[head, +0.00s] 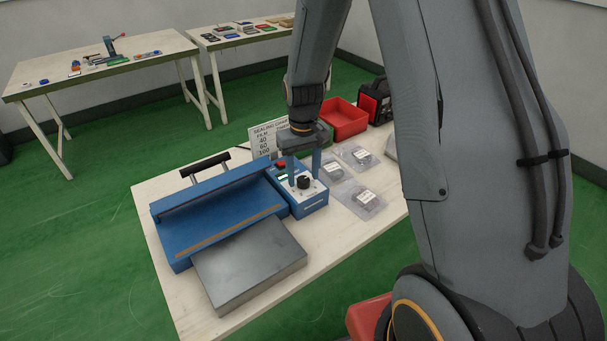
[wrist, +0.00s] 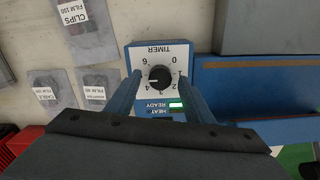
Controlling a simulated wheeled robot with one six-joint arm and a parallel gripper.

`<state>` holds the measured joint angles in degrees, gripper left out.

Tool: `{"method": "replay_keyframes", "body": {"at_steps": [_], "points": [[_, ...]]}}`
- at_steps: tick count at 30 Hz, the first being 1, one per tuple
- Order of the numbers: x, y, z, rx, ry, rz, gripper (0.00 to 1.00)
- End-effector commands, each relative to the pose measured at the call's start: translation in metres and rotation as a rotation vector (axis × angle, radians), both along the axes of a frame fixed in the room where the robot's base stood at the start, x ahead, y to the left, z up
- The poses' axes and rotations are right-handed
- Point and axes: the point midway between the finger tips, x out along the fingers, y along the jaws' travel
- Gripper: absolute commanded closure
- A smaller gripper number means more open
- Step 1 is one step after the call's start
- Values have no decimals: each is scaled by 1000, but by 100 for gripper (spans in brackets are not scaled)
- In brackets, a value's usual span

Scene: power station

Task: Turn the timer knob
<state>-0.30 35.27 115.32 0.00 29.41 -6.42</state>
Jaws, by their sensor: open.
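The black timer knob (wrist: 160,78) sits on the white dial plate of a blue control box, under the word TIMER; it also shows in the head view (head: 303,183). A pale mark on the knob points to the picture's left in the wrist view. My gripper (wrist: 160,74) is open, with one blue finger on each side of the knob and a gap visible on both sides. In the head view my gripper (head: 303,177) points down over the control box (head: 312,203). The fingers partly cover the dial plate's edges.
The blue sealer (head: 215,225) with a black handle and a grey metal plate (head: 250,268) stand left of the box. A green light (wrist: 176,104) shows beside READY. Labelled bags (head: 358,198), a red bin (head: 344,119) and a sign (head: 268,135) are near.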

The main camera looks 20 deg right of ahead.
Motion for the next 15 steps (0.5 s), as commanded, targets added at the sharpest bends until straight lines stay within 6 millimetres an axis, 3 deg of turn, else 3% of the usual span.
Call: {"method": "replay_keyframes", "body": {"at_steps": [15], "points": [[1, 0, 67, 0, -4, 0, 52]]}}
